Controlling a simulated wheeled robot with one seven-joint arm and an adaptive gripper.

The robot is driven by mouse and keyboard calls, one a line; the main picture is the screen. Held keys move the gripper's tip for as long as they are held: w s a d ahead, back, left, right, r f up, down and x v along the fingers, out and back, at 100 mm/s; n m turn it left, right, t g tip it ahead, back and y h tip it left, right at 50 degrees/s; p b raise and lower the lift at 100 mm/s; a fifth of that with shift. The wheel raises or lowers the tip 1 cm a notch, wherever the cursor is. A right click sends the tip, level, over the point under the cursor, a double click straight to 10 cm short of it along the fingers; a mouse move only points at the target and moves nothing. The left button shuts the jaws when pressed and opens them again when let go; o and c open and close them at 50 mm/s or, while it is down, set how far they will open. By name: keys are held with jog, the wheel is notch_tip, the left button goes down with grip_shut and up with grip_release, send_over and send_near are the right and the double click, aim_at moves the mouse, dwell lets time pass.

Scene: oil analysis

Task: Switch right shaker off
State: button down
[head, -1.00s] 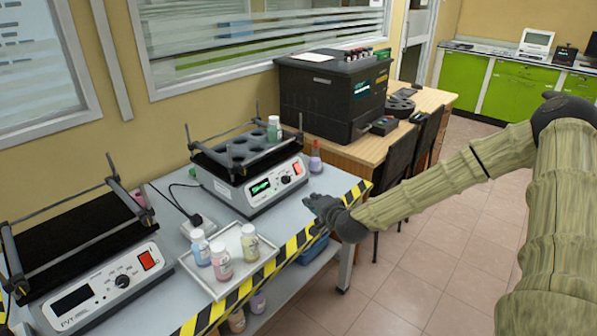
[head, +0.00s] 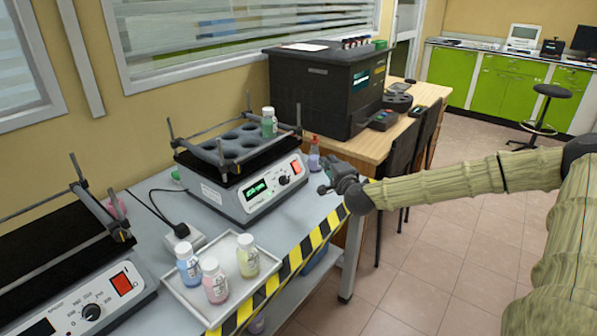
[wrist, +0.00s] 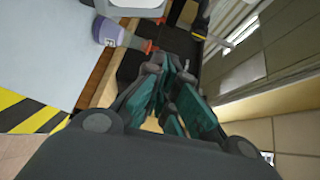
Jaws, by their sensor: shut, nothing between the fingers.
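The right shaker (head: 245,190) stands on the grey bench in the head view. Its display is lit green, and a knob and a red-orange switch (head: 296,168) sit at the right end of its front panel. A green-labelled bottle (head: 269,122) stands in its rack of round wells. My gripper (head: 328,178) is shut and empty, a short way right of the switch and apart from it. In the wrist view my gripper's fingers (wrist: 172,95) are together; the shaker's switch does not show there.
A purple bottle with a red cap (head: 314,154) stands between the shaker and my gripper; it also shows in the wrist view (wrist: 112,32). A white tray (head: 190,300) with 3 bottles lies in front. The left shaker (head: 75,305) has a dark display. A black machine (head: 318,95) stands behind.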

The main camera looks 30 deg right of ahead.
aim_at(297, 167)
jog(key=w+a+f+b, duration=0.2)
jog(key=w+f+b, duration=0.3)
jog(key=w+b, duration=0.1)
jog(key=shift+w+a+b, duration=0.3)
jog(key=shift+a+b, duration=0.1)
jog(key=shift+b, duration=0.15)
jog(key=shift+f, duration=0.15)
dwell(1.3)
jog(key=shift+w+a+f+b, duration=0.1)
jog(key=shift+w+f+b, duration=0.05)
jog(key=shift+w+b, duration=0.2)
jog(key=shift+w+a+f, duration=0.1)
jog(key=shift+w+f, duration=0.05)
jog(key=shift+w, duration=0.05)
dwell(0.9)
jog(key=shift+s, duration=0.1)
jog(key=shift+s+d+r, duration=0.2)
jog(key=shift+s+r, duration=0.25)
jog(key=shift+s, duration=0.05)
